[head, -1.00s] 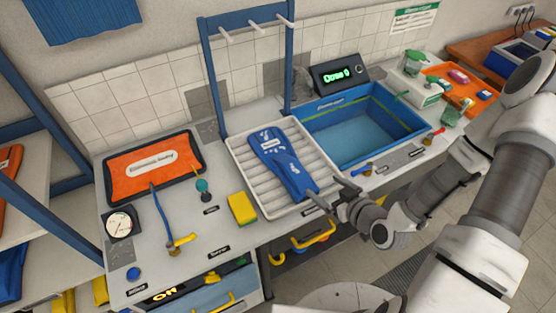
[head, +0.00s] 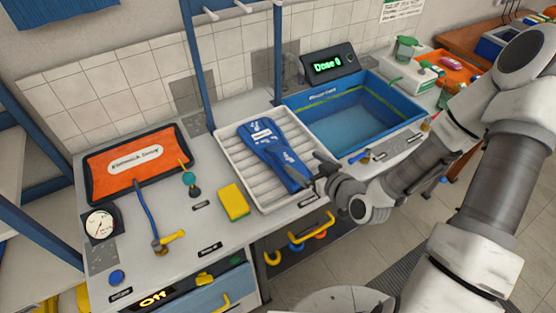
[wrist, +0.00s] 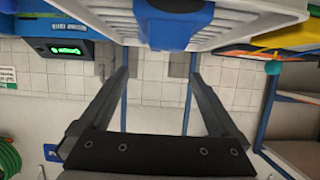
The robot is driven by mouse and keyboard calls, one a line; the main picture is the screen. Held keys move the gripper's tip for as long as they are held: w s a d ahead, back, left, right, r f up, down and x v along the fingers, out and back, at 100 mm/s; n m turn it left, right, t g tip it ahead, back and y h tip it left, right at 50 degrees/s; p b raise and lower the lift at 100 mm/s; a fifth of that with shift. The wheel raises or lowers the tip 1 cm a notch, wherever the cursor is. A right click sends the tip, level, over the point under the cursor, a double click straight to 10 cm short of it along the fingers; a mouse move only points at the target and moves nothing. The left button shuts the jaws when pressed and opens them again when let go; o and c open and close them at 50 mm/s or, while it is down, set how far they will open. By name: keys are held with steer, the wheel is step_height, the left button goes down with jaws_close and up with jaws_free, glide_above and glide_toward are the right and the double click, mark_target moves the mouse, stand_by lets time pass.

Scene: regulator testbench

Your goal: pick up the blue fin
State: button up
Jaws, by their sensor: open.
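The blue fin (head: 268,148) lies in a white ribbed tray (head: 227,147) on the bench, its narrower end toward the front right corner. My gripper (head: 308,174) is at that near end, its fingers reaching over the fin in the head view. In the wrist view the gripper (wrist: 158,85) is open with nothing between its fingers. There the blue fin (wrist: 178,22) shows at the top edge, beyond the fingertips, partly cut off by the frame. I cannot tell whether a finger touches it.
A blue water basin (head: 352,125) stands right of the tray, with a display (head: 328,66) behind it. A yellow sponge (head: 233,200) lies left of the tray. A blue rack (head: 197,70) rises behind. An orange pad (head: 135,160) lies farther left.

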mark_target(283, 150)
steer(key=b, duration=0.2)
steer(key=shift+w+a+f+b, duration=0.15)
steer(key=shift+w+f+b, duration=0.15)
steer(key=shift+f+b, duration=0.1)
steer(key=shift+w+a+f+b, duration=0.1)
steer(key=shift+a+f+b, duration=0.05)
steer(key=shift+b, duration=0.75)
steer(key=shift+a+f+b, duration=0.15)
steer(key=shift+b, duration=0.8)
steer(key=b+x, duration=0.2)
steer(key=b, duration=0.2)
steer(key=shift+w+a, duration=0.15)
steer(key=shift+w, duration=0.1)
steer(key=shift+x, duration=1.1)
steer(key=b+x, duration=0.1)
steer(key=x, duration=0.4)
steer(key=shift+a, duration=0.3)
steer(key=shift+r, duration=0.25)
jaws_close()
